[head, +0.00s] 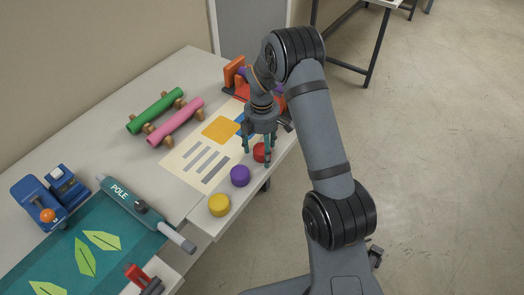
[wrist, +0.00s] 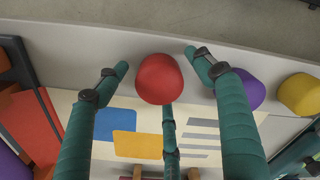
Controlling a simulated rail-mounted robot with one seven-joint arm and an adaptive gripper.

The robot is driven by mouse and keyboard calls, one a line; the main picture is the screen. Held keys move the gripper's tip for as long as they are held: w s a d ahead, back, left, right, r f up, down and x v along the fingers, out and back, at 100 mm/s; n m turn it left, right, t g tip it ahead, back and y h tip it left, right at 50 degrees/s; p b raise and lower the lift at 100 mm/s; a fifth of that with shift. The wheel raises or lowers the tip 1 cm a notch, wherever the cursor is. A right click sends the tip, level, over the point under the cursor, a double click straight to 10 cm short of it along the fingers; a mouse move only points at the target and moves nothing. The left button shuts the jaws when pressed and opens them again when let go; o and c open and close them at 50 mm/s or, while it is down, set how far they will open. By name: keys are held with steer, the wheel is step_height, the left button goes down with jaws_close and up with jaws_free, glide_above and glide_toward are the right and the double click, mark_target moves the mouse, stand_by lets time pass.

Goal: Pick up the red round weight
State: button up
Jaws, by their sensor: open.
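The red round weight (head: 260,152) sits near the right edge of the table in the head view, partly hidden by my gripper. In the wrist view the red weight (wrist: 160,79) is between the fingers, near the top middle. My gripper (head: 258,158) is open above and around the weight, its green fingers pointing down. In the wrist view my gripper (wrist: 160,75) has two fingers spread left and right of the weight and a third below it. A gap shows between the weight and the two side fingers.
A purple weight (head: 240,176) and a yellow weight (head: 219,204) stand in a row with the red one. A printed sheet (head: 190,165) lies beside them. Green (head: 155,111) and pink (head: 175,122) rolls lie behind. An orange-red device (head: 236,72) is close to my gripper.

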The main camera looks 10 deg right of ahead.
steer(key=shift+f, duration=0.1)
steer(key=shift+c, duration=1.3)
steer(key=c, duration=1.3)
